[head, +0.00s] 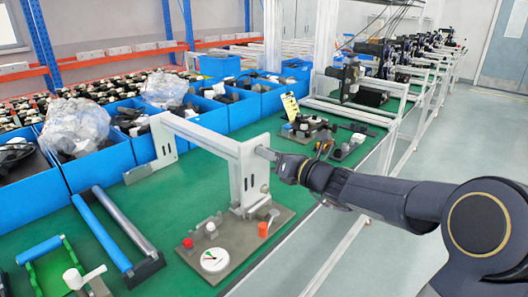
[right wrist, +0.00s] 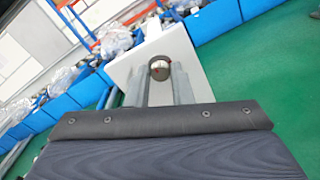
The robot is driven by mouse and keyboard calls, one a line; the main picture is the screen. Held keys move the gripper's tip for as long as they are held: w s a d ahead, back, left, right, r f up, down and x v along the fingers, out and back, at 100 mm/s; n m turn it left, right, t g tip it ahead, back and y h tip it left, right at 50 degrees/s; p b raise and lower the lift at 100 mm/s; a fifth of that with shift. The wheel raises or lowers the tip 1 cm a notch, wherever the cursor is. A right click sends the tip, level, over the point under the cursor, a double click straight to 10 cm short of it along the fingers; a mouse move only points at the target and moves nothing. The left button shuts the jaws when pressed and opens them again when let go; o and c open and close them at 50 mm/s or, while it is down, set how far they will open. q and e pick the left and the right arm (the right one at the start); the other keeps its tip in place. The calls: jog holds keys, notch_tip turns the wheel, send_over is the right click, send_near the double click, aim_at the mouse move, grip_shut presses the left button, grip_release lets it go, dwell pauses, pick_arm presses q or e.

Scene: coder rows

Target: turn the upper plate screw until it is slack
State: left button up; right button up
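A white upright plate (head: 246,178) stands at the right end of a white beam, on a grey-brown base (head: 235,240) on the green bench. My right gripper (head: 265,153) reaches in from the right to the plate's upper part. In the right wrist view, the round metal upper plate screw (right wrist: 160,70) has small red marks and sits on the white plate (right wrist: 200,85). The two grey fingers lie on either side of it and appear to touch it, with little gap. In the head view the gripper hides this screw. My left gripper is not in view.
The base carries a dial gauge (head: 214,260), a red knob (head: 263,229) and small fittings. Blue bins (head: 90,165) line the bench's back. Blue and grey rollers (head: 103,232) lie at left. Another fixture (head: 300,125) stands behind the gripper. The right aisle floor is clear.

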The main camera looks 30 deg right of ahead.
grip_shut()
jog(key=n+b, duration=0.2)
jog(key=b, duration=0.1)
jog(key=n+b, duration=0.2)
jog(key=shift+f, duration=0.25)
jog(key=shift+o, duration=1.8)
grip_release()
jog(key=shift+r+p, duration=0.25)
jog(key=shift+p, duration=0.2)
jog(key=shift+s, duration=0.1)
jog(key=shift+v, duration=2.5)
